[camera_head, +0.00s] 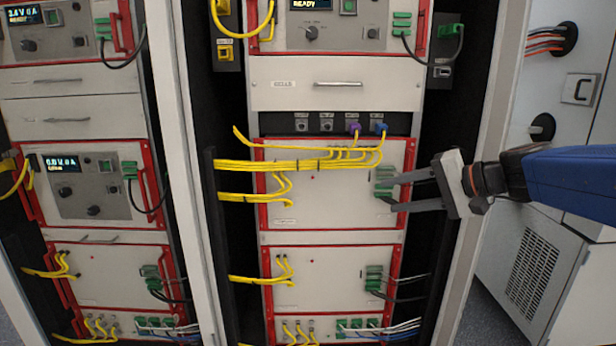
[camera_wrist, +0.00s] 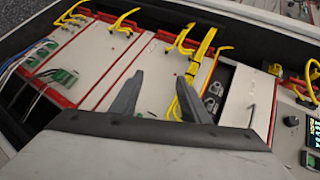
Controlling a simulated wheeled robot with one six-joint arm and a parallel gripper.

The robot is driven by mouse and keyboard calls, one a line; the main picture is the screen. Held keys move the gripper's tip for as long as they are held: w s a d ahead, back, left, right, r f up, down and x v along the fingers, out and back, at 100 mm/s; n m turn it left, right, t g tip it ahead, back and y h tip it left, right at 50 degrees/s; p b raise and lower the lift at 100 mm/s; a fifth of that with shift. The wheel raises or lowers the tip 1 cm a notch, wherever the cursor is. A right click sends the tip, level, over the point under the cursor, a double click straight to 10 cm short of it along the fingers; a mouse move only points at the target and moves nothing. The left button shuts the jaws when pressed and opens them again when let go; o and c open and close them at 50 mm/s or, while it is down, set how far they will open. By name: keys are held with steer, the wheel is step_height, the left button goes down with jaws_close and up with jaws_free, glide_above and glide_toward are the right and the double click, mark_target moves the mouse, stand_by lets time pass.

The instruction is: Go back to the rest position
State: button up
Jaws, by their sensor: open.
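My gripper (camera_head: 391,192) is in front of the middle rack on its right side, with two grey fingers apart and nothing seen between them. In the head view its fingertips overlap the green connectors (camera_head: 384,174) on the right of a red-framed panel (camera_head: 330,205); I cannot tell whether they touch. In the wrist view the open gripper (camera_wrist: 152,92) points at the pale panel face, with a yellow cable bundle (camera_wrist: 200,55) beyond the right finger. My blue arm reaches in from the right.
Yellow cables (camera_head: 270,165) run across the rack's left and middle. Purple and blue plugs (camera_head: 381,127) sit in a dark strip above the panel. A white rack post (camera_head: 490,120) stands close to my wrist. A grey cabinet (camera_head: 535,275) with a vent is at the right.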

steer(key=s+d+f+n+g+h, duration=0.1)
steer(key=s+d+f+n+h, duration=0.2)
steer(key=s+f, duration=0.7)
steer(key=s+d+f+n+g+h, duration=0.2)
steer(key=s+f+h, duration=0.5)
steer(key=s, duration=0.8)
step_height(320, 180, down, 4)
steer(key=d+n, duration=0.1)
steer(key=d, duration=0.1)
steer(key=shift+d+r, duration=0.2)
steer(key=shift+d, duration=0.1)
